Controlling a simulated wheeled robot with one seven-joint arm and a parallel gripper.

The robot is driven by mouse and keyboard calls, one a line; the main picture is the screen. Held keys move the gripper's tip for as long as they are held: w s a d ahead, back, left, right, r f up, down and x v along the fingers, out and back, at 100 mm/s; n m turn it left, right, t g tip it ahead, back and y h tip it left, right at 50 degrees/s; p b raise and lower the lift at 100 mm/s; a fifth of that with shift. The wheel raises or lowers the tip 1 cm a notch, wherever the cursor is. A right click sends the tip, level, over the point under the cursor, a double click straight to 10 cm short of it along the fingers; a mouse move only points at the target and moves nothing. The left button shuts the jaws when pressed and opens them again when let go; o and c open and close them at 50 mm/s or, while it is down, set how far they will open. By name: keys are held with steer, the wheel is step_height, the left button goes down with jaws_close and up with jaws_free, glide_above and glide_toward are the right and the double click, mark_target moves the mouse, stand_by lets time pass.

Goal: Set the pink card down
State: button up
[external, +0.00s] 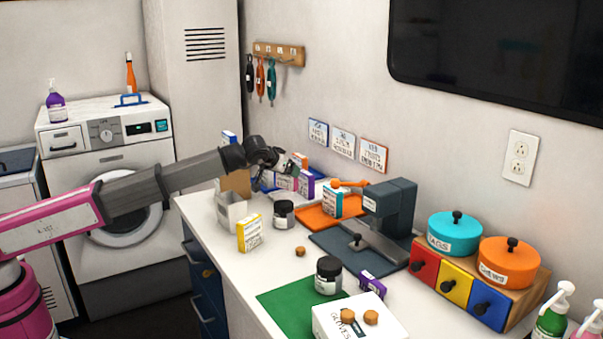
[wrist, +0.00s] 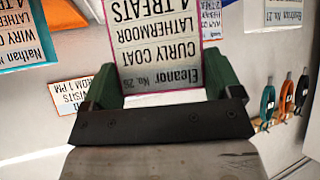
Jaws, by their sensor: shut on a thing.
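In the wrist view my gripper (wrist: 168,88) is shut on the pink card (wrist: 158,45), a pale card with a pink edge. Its print appears upside down and reads Eleanor No. 26, curly coat, Lathermoor, 4 treats. The card stands out beyond the green fingertips, and its far end runs out of the frame. In the external view my gripper (external: 290,163) is over the back of the white counter (external: 215,215), near several small boxes. I cannot make out the card for certain there.
Small boxes and an orange tray (external: 318,215) crowd the counter's back. A yellow box (external: 249,233), dark jars, a grey press (external: 392,210) and a green mat (external: 275,305) stand nearer. Wall cards (external: 343,143) hang behind. Bare counter shows around the small brown knob (external: 300,251).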

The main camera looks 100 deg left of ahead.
steer(key=shift+f, duration=2.2)
steer(key=shift+f, duration=0.15)
steer(key=o, duration=0.7)
steer(key=shift+o, duration=0.2)
steer(key=shift+d+r, duration=0.1)
steer(key=shift+r, duration=0.15)
steer(key=v, duration=0.4)
steer(key=shift+s+d, duration=0.1)
step_height(320, 180, up, 7)
glide_above(285, 181)
steer(key=s+d, duration=0.2)
steer(key=d, duration=0.2)
steer(key=shift+w+a+r, duration=0.15)
steer(key=shift+r, duration=0.05)
